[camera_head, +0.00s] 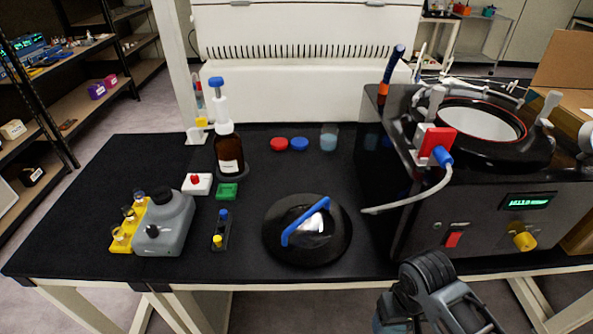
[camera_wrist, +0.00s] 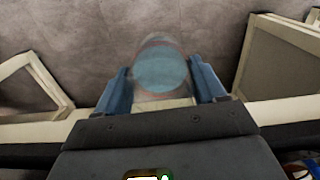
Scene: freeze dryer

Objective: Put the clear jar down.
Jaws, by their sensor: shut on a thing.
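My gripper (camera_wrist: 160,80) is shut on a clear jar (camera_wrist: 160,52) in the wrist view. The jar is see-through with a bluish round face and sits between the two blue-grey fingers. Behind it is the grey floor, so it is held in the air, not resting on a surface. In the head view my dark arm shows at the bottom right, in front of the bench edge; the fingertips and the held jar cannot be made out clearly there. The black bench top (camera_head: 95,225) lies beyond it.
A black lid with a blue handle (camera_head: 330,245) lies mid-bench. The freeze dryer (camera_head: 470,225) stands at right, its hose (camera_head: 410,203) hanging left. Bare bench shows around the lid.

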